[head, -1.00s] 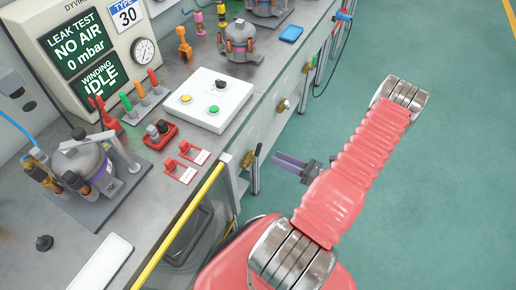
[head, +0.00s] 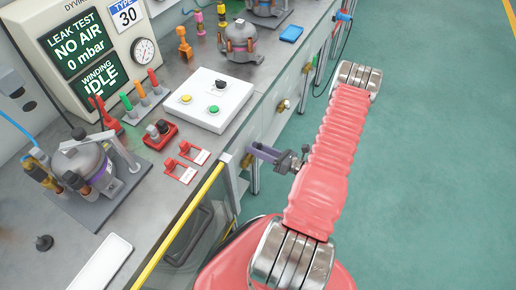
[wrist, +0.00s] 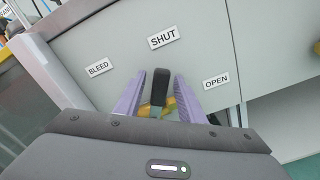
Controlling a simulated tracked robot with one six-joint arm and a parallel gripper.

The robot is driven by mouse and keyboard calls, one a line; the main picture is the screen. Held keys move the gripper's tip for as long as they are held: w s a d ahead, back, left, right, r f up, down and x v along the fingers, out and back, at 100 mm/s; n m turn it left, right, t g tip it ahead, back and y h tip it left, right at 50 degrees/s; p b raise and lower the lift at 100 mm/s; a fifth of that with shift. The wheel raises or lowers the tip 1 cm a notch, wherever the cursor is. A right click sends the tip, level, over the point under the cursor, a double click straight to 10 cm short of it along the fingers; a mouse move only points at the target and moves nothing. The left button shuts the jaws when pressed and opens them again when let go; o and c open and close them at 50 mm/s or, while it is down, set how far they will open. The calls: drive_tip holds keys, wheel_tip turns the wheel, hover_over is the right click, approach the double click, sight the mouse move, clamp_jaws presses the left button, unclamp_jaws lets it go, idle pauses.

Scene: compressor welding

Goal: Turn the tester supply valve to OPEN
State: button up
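In the wrist view, the supply valve has a black lever (wrist: 160,87) on a yellow brass body (wrist: 169,106), on the grey front panel. The lever points up toward the SHUT label (wrist: 164,38). The BLEED label (wrist: 99,68) is to the left and the OPEN label (wrist: 216,82) to the right. My gripper (wrist: 161,80) is open, its two purple fingers on either side of the lever with small gaps showing. In the head view, my gripper (head: 256,151) is at the bench front, and its fingers largely cover the valve.
A yellow rail (head: 182,222) runs along the bench edge. Another valve (head: 283,105) is farther along the front. The tester display (head: 78,44) reads NO AIR, 0 mbar. A compressor (head: 85,165) sits on the bench at left. The green floor (head: 440,170) to the right is clear.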

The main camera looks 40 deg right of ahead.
clamp_jaws()
idle(0.5)
